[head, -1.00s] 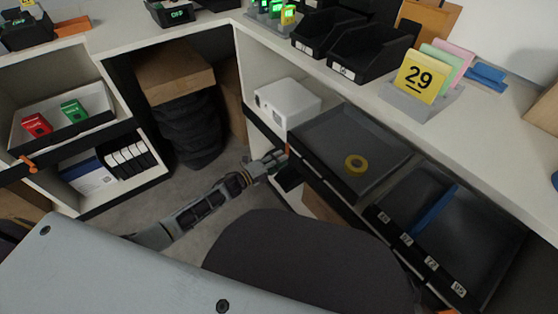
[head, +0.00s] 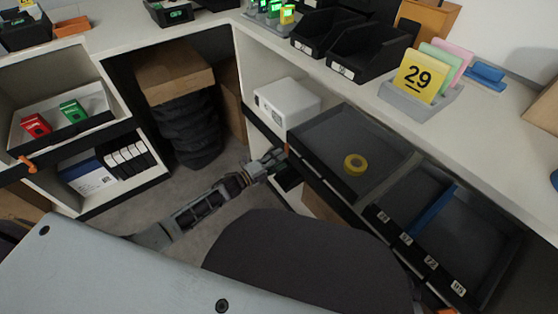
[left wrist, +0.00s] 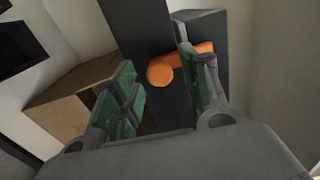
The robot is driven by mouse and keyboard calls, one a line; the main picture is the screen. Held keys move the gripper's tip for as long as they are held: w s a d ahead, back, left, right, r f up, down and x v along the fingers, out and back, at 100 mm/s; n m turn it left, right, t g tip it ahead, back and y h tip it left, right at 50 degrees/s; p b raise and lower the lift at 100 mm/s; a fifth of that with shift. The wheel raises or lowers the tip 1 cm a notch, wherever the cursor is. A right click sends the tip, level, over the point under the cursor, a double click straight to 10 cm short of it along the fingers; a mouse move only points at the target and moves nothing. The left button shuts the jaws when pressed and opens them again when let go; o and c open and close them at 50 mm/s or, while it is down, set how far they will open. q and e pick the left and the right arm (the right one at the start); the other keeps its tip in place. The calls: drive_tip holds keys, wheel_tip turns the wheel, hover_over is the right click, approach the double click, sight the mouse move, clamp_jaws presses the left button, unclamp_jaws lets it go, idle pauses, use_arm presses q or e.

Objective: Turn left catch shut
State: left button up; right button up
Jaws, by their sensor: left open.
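An orange catch (left wrist: 163,72) with a round knob and a short bar (left wrist: 196,52) sits on a dark upright strip in the left wrist view. The bar lies nearly level, tilted slightly up to the right. My left gripper (left wrist: 157,78) is open, with its green-padded fingers on either side of the catch. I cannot tell whether either finger touches it. In the head view my left gripper (head: 277,158) is at the front edge of the tray unit, largely hiding the catch there. My right gripper is not in view.
A white box (head: 287,103) stands behind my gripper. A dark chair (head: 300,260) fills the floor in front.

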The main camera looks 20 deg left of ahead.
use_arm(q)
drive_tip(key=v, duration=1.1)
drive_tip(key=shift+s+a, duration=0.25)
drive_tip(key=shift+s, duration=0.05)
idle(0.8)
